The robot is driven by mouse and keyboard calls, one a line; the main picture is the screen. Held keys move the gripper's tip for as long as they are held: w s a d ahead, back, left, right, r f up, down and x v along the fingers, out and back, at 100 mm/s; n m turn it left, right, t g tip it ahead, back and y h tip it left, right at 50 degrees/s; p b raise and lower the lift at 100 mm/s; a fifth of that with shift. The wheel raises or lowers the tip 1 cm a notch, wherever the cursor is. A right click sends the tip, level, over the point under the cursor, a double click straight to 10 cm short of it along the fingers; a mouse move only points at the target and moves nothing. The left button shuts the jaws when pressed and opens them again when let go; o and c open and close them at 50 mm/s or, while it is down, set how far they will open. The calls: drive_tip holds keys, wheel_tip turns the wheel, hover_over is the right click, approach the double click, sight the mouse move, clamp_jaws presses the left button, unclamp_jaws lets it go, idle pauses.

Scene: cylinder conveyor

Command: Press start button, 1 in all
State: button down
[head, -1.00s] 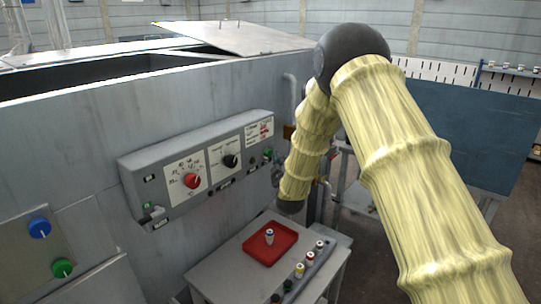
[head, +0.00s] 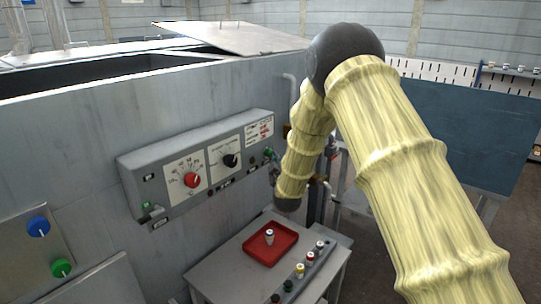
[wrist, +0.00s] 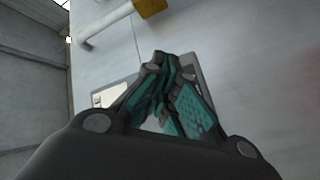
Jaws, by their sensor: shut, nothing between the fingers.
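A grey control panel (head: 178,213) is fixed to the wall of the large grey machine. A green button (head: 267,152) is at its right end, and a green control (head: 147,209) is at its lower left. Their labels are too small to read. My gripper (wrist: 173,92) is shut and empty in the wrist view, its teal-padded fingers in front of part of the panel. In the head view my forearm hangs just right of the panel's right end and mostly hides the gripper. Contact with a button cannot be told.
The panel also has a red knob (head: 192,180) and a black knob (head: 230,160). A separate plate at left holds a blue button (head: 39,227) and a green button (head: 61,268). Below is a table (head: 225,265) with a red tray (head: 254,253) and several small cylinders. Pipes stand behind my arm.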

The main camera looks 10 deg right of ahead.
drive_tip(key=shift+w+a, duration=0.25)
drive_tip(key=shift+w, duration=0.1)
idle(0.6)
drive_tip(key=shift+s+d, duration=0.1)
drive_tip(key=shift+s, duration=0.05)
drive_tip(key=shift+s+d+b, duration=0.35)
drive_tip(key=shift+s+d, duration=0.1)
drive_tip(key=shift+s, duration=0.15)
drive_tip(key=shift+s+d, duration=0.1)
drive_tip(key=s+d, duration=0.1)
drive_tip(key=s, duration=0.1)
drive_tip(key=s+d, duration=0.1)
drive_tip(key=d, duration=0.1)
drive_tip(key=shift+s+b, duration=0.35)
idle(0.4)
idle(0.5)
